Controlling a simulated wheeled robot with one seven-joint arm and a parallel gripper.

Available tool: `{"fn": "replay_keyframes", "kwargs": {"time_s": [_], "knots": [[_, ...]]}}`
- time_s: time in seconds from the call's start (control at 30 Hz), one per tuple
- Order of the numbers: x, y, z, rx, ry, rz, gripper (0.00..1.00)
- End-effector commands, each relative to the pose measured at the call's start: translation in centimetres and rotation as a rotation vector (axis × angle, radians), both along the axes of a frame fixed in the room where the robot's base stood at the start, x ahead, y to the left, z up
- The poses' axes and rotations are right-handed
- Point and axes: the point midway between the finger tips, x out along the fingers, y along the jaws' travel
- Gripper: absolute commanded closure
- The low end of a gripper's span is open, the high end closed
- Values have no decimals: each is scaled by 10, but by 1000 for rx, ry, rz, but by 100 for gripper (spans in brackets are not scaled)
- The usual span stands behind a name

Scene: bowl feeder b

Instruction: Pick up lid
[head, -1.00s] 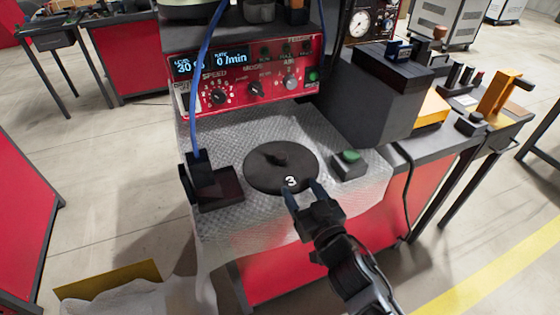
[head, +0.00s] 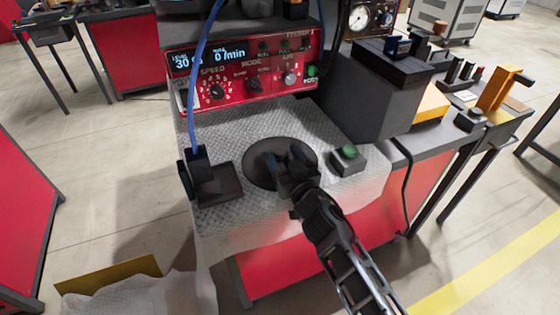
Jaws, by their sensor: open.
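The lid (head: 258,174) is a flat, dark round disc lying on the bubble-wrap-like sheet on top of the red bench. My gripper (head: 283,158) is over the middle and right part of the lid, with its jaws open. The gripper and wrist hide the lid's centre, its handle and its printed number. I cannot tell whether the fingers touch the lid or straddle its handle.
A dark block with a blue cable (head: 196,160) and a dark box (head: 219,185) stand left of the lid. A green-button box (head: 346,158) stands close on its right. A red control panel (head: 245,80) rises behind. A dark grey housing (head: 375,100) is at the right.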

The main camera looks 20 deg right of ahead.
Motion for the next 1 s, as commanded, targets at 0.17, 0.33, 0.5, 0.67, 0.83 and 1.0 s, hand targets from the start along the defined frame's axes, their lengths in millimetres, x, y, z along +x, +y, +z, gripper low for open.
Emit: {"fn": "replay_keyframes", "kwargs": {"time_s": [0.17, 0.33, 0.5, 0.67, 0.83, 1.0], "knots": [[0, 0, 0, 0, 0, 0, 40], [0, 0, 0, 0, 0, 0, 57], [0, 0, 0, 0, 0, 0, 73], [0, 0, 0, 0, 0, 0, 88], [0, 0, 0, 0, 0, 0, 100], [0, 0, 1, 0, -2, 1, 100]]}}
